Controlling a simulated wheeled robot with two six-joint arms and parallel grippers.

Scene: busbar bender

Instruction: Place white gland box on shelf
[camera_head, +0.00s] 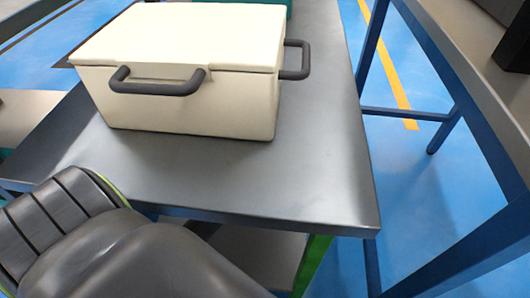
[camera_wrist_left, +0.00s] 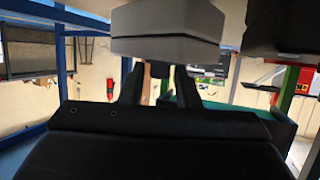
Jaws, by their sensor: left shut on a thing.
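The white gland box (camera_head: 190,105) has a closed lid and dark handles on its front and right side. In the head view it appears upright at the left of a grey metal table (camera_head: 310,165), with no clear gap below it. No gripper shows on those two handles. In the left wrist view my left gripper (camera_wrist_left: 157,82) has its fingers on either side of a dark handle-like part (camera_wrist_left: 160,70) below a pale box (camera_wrist_left: 165,30). Whether this is the same box I cannot tell for sure. My left gripper is hidden in the head view. My right gripper is not in view.
A blue-framed bench (camera_head: 470,75) with a grey top stands at the right, across a strip of blue floor (camera_head: 415,185). The table's front and right part is clear. A teal object (camera_wrist_left: 245,122) is at the right in the left wrist view.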

